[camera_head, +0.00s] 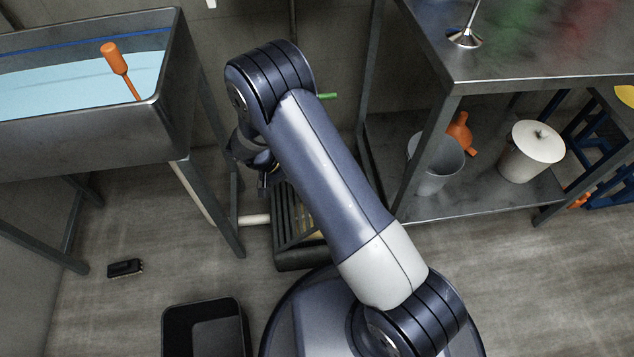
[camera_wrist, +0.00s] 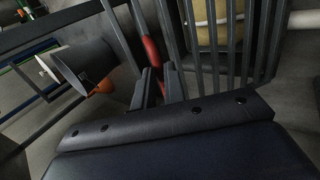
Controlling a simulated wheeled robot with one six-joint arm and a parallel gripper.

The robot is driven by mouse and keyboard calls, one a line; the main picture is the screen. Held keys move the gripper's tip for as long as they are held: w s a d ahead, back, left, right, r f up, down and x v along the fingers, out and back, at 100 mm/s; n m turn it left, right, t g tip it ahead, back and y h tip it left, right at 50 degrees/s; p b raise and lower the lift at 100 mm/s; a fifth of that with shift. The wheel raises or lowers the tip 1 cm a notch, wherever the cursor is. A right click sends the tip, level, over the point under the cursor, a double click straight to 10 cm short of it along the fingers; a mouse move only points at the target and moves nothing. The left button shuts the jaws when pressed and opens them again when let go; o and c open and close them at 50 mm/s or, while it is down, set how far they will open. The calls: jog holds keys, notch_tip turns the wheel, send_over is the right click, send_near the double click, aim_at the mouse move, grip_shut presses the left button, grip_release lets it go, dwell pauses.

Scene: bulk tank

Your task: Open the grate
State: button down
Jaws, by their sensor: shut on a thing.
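The grate (camera_head: 290,215) is a dark frame of parallel bars low by the floor, between the sink stand and the steel table. Its bars also fill the upper right of the wrist view (camera_wrist: 231,45). Something yellowish shows through the bars. My gripper (camera_head: 264,188) is at the grate's far left side, partly hidden behind my arm. The exact contact is hard to see.
A steel sink (camera_head: 90,135) with blue liquid and an orange-handled tool (camera_head: 115,60) stands left. A steel table (camera_head: 530,60) stands right, with a grey bucket (camera_head: 430,170) and lidded white pail (camera_head: 532,150) below. A black bin (camera_head: 205,315) and a brush (camera_head: 125,268) are on the floor.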

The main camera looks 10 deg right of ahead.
jog(key=a, duration=0.6)
jog(key=shift+s+a, duration=0.15)
jog(key=shift+a, duration=0.1)
jog(key=shift+r, duration=0.1)
jog(key=c, duration=1.5)
grip_release()
jog(key=shift+o, duration=0.5)
jog(key=shift+c, duration=0.4)
jog(key=shift+r, duration=0.1)
